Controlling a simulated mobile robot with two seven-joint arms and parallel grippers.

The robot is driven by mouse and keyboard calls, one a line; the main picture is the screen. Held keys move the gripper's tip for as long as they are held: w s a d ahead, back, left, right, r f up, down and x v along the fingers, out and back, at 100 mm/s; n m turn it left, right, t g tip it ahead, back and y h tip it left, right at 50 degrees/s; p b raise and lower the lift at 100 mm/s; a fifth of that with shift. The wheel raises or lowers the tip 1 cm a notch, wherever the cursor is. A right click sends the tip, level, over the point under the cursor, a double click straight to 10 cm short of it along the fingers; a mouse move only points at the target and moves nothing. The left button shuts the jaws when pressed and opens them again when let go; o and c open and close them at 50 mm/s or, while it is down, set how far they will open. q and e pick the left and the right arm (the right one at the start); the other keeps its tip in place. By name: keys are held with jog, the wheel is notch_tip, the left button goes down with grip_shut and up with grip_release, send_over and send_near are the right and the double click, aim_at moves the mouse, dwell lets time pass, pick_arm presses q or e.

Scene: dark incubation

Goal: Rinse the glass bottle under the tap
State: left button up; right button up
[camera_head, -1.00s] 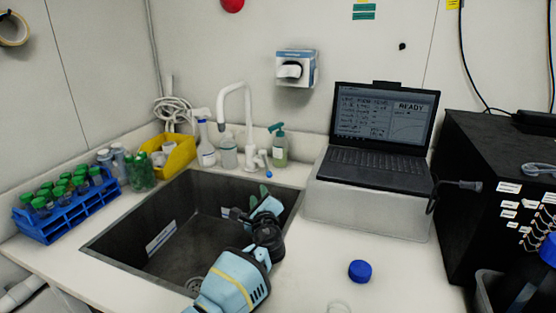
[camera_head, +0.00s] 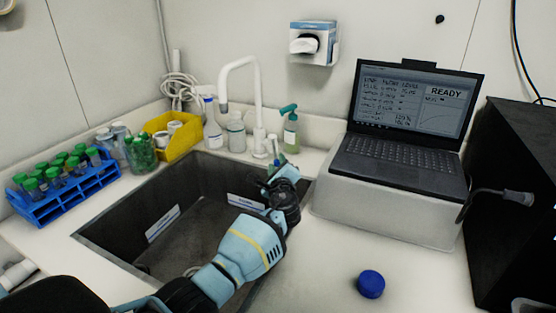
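The white gooseneck tap (camera_head: 259,95) stands behind the sink, its spout (camera_head: 222,88) bending left over the sink's back edge. My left gripper (camera_head: 272,181) is over the back right part of the dark sink (camera_head: 190,190), in front of and below the tap. I see it from behind; its own body hides most of its fingers, so I cannot tell whether it is open or shut. I cannot make out a glass bottle in it. A clear bottle (camera_head: 236,137) stands behind the sink, left of the tap base. My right gripper is not in view.
A green pump bottle (camera_head: 291,133) and a white bottle (camera_head: 212,126) flank the tap. A yellow bin (camera_head: 181,142) and blue tube rack (camera_head: 75,193) stand left. A laptop (camera_head: 400,155) sits on a raised block at right. A blue cap (camera_head: 371,284) lies on the counter.

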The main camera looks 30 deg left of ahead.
aim_at(276, 155)
pick_arm(q)
jog(key=x, duration=0.1)
jog(key=b+x, duration=0.1)
jog(key=x, duration=0.1)
jog(key=shift+w+a+f+b, duration=0.1)
jog(key=shift+f+b, duration=0.2)
jog(key=shift+f, duration=0.05)
jog(key=shift+w+a+r, duration=0.15)
jog(key=shift+w+a, duration=0.1)
jog(key=shift+w, duration=0.2)
jog(key=shift+w+a+r+b, duration=0.15)
jog(key=shift+r+b, duration=0.05)
jog(key=shift+b, duration=0.1)
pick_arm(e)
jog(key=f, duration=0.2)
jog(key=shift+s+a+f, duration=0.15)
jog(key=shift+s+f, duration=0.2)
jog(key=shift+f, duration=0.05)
pick_arm(q)
jog(key=c, duration=0.6)
grip_shut()
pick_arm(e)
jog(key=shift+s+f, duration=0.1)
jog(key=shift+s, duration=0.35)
